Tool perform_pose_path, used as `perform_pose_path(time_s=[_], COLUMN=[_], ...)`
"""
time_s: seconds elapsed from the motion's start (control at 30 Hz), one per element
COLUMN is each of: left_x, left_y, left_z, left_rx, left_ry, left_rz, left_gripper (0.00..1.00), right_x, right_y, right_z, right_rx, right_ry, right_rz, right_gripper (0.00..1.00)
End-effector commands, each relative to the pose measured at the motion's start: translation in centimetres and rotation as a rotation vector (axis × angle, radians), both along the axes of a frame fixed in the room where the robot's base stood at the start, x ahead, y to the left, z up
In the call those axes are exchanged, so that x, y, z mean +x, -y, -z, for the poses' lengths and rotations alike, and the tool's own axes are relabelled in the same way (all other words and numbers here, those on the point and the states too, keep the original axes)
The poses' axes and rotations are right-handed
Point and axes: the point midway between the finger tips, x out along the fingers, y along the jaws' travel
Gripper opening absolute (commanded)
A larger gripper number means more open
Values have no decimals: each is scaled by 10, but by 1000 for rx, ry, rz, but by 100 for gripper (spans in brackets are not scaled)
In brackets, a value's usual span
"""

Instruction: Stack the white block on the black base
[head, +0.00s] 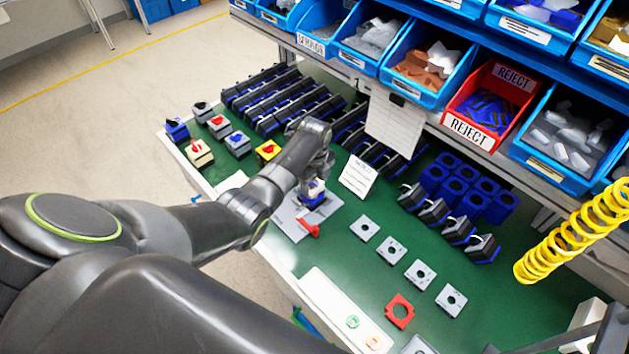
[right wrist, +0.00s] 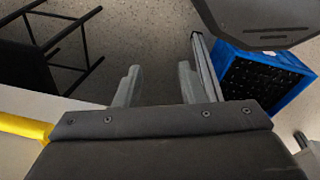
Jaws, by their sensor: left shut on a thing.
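My left gripper (head: 318,180) reaches down over the grey plate (head: 291,222) near the middle of the green table in the head view. It is shut on a small white block (head: 316,187), mostly hidden by the fingers. A dark blue-black base (head: 311,201) stands on the plate directly below the block. The block looks to be at the base's top, but I cannot tell whether it is fully seated. My right gripper (right wrist: 158,75) shows in the right wrist view with its fingers apart and nothing between them, over the floor.
A red switch handle (head: 309,228) lies just in front of the base. A white label card (head: 358,176) stands close on the right. Finished switches (head: 238,143) and rows of dark bases are behind. Grey square plates (head: 391,249) lie to the right on open green table.

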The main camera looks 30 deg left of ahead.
Motion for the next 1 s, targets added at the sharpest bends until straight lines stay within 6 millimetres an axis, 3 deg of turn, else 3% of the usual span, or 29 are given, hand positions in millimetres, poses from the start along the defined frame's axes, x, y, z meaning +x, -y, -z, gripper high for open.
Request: perform_pose_path(time_s=[0.47, 0.5, 0.67, 1.0], left_x=[0, 1, 0, 0], left_y=[0, 0, 0, 0], left_z=[15, 14, 14, 12], left_rx=[0, -1, 0, 0], left_ry=[1, 2, 1, 1], left_rz=[0, 0, 0, 0], left_gripper=[35, 60, 81, 83], right_x=[0, 0, 0, 0], right_y=[-1, -1, -3, -3], right_z=[11, 10, 10, 10], right_rx=[1, 1, 3, 4], right_ry=[0, 0, 0, 0], right_rz=[0, 1, 1, 1], right_gripper=[36, 36, 36, 36])
